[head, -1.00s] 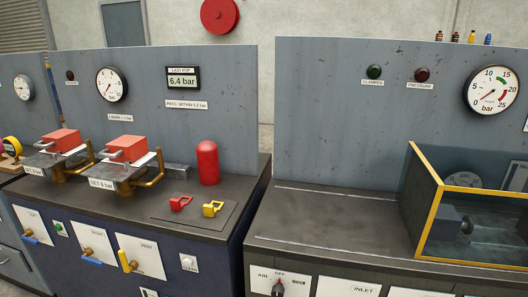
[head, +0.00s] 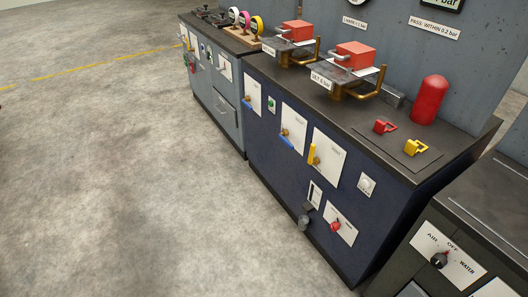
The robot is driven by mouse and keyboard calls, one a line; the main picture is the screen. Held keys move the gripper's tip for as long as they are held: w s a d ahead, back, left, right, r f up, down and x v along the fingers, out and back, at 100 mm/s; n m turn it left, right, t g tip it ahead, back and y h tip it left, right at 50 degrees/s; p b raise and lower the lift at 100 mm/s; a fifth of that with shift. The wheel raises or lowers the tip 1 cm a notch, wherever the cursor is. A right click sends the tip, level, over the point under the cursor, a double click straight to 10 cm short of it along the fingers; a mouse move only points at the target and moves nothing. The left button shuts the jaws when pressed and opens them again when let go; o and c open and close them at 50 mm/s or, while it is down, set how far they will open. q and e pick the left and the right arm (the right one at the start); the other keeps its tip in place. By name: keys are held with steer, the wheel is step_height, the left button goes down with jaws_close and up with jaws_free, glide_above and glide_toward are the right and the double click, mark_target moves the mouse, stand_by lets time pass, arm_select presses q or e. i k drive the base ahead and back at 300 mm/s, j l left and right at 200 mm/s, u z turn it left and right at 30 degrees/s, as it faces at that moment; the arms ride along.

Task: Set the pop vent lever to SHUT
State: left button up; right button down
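The dark blue bench (head: 275,150) carries several white lever plates on its front. The rightmost of the upper plates (head: 331,152) has a yellow lever (head: 312,154) standing upright at its left side. The plate to its left (head: 295,122) has a blue lever (head: 286,139), which lies slanted. A further plate (head: 252,90) with a blue lever (head: 247,101) is farther left. The plate lettering is too small to read, so I cannot tell which lever is the pop vent or where SHUT is. Neither of my grippers is in view.
A red knob (head: 335,225) and a dark fitting (head: 304,222) are low on the front. The concrete floor (head: 120,170) at left is clear.

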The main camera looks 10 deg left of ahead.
mark_target(315, 161)
steer(key=i+j+z, duration=0.15)
steer(key=j, duration=0.35)
steer(key=i+j+z, duration=0.15)
steer(key=i+j, duration=0.15)
steer(key=j, duration=0.2)
steer(key=i+j+z, duration=0.2)
steer(key=j, duration=0.35)
steer(key=i+j+z, duration=0.15)
steer(key=j, duration=0.4)
steer(key=j+z, duration=0.15)
steer(key=j, duration=0.4)
steer(key=i+j+z, duration=0.15)
steer(key=j, duration=0.45)
